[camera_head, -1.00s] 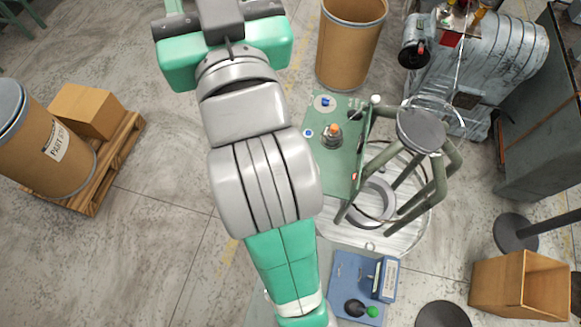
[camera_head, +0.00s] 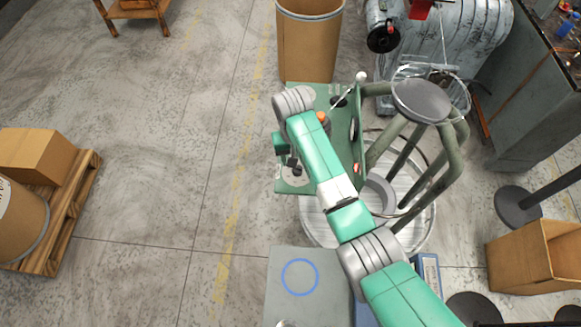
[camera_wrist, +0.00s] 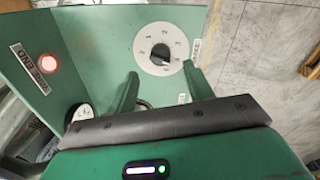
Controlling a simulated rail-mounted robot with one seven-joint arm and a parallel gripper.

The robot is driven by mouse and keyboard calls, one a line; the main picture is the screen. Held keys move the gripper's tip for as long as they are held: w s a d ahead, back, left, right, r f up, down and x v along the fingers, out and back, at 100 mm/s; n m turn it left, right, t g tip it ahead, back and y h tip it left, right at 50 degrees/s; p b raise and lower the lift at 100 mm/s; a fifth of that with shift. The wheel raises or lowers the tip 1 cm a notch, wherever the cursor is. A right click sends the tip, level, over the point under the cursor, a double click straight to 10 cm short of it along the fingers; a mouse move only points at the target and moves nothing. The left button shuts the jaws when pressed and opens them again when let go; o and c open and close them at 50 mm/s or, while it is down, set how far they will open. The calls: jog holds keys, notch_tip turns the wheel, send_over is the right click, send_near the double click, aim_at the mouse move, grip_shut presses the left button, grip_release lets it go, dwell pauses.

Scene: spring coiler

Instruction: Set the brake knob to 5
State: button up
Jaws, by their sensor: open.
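In the wrist view a green panel (camera_wrist: 105,25) carries a round white dial plate with a black knob (camera_wrist: 160,54) at its centre. Numbers ring the plate; they and the knob's setting are too small to read surely. My gripper (camera_wrist: 160,72) is open, its two green fingers below and to either side of the dial, with nothing between them. In the head view my gripper (camera_head: 291,160) hangs over the panel's lower left corner, partly covering the pale dial there. I cannot read which label marks the brake.
In the head view an upright green plate (camera_head: 355,130) and a metal frame with a round grey top (camera_head: 421,100) stand right of my arm.

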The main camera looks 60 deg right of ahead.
aim_at(298, 169)
notch_tip(298, 169, down, 6)
jog(key=shift+s+r+b, duration=0.1)
jog(key=shift+b, duration=0.4)
jog(key=c, duration=1)
jog(key=shift+o, duration=0.2)
jog(key=shift+r, duration=0.1)
jog(key=shift+m+p, duration=0.6)
jog(key=shift+m, duration=0.2)
jog(key=shift+m+p, duration=0.55)
jog(key=shift+m, duration=0.65)
jog(key=m, duration=0.6)
jog(key=shift+d+y+p, duration=0.1)
jog(key=shift+y+p, duration=0.2)
jog(key=shift+p, duration=0.1)
